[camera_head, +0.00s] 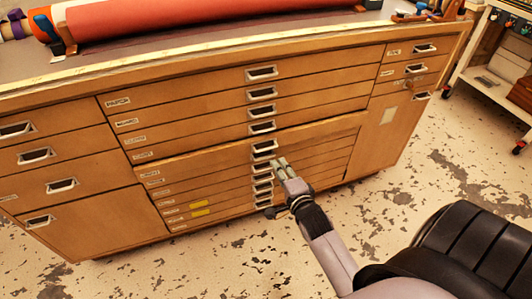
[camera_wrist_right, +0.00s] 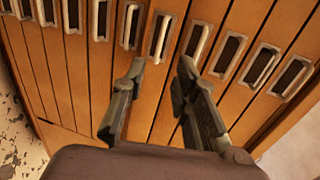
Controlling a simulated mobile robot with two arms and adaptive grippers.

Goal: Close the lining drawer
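A wooden flat-file cabinet (camera_head: 195,92) fills the head view, with a middle column of thin drawers. One drawer front (camera_head: 208,160) in the middle of that column stands out a little from those above; its small label is too small to read surely. It has a metal cup handle (camera_head: 264,147). My right gripper (camera_head: 282,164) is just below and right of this handle. In the right wrist view, the gripper (camera_wrist_right: 157,75) has its fingers spread with nothing between them, pointing at the row of handles (camera_wrist_right: 160,38). Contact with the drawer cannot be told. My left gripper is out of view.
A red roll (camera_head: 190,15) lies on the cabinet's top. Wider drawers (camera_head: 75,165) are at left, small drawers and a door (camera_head: 378,130) at right. A white cart (camera_head: 490,75) stands at right. The speckled floor in front is clear.

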